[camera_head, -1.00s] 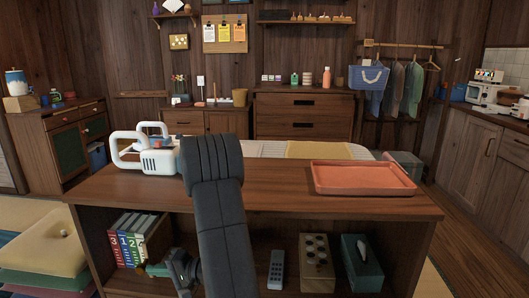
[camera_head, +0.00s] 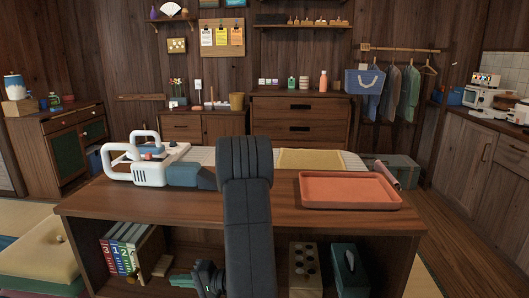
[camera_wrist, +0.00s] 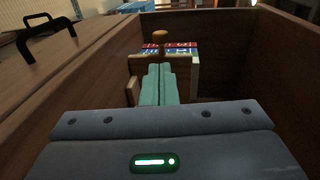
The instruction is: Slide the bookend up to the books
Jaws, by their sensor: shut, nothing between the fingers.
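The books (camera_head: 117,257), with numbered blue, green and red spines, stand upright at the left end of the low shelf. The wooden bookend (camera_head: 151,248) stands just right of them, with a round knob (camera_head: 162,265). In the wrist view the bookend (camera_wrist: 183,77) is upright ahead, with the books (camera_wrist: 183,47) behind it. I cannot tell whether bookend and books touch. My gripper (camera_head: 176,281) is in the shelf, right of the bookend. Its green fingers (camera_wrist: 158,74) are shut and empty, pointing at the bookend and hiding part of it. Contact is unclear.
The shelf opening has a wooden top (camera_head: 290,216) above and walls around. A box with round holes (camera_head: 303,268) and a green tissue box (camera_head: 348,270) stand to the right. On top are a white appliance (camera_head: 150,165) and an orange tray (camera_head: 348,190).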

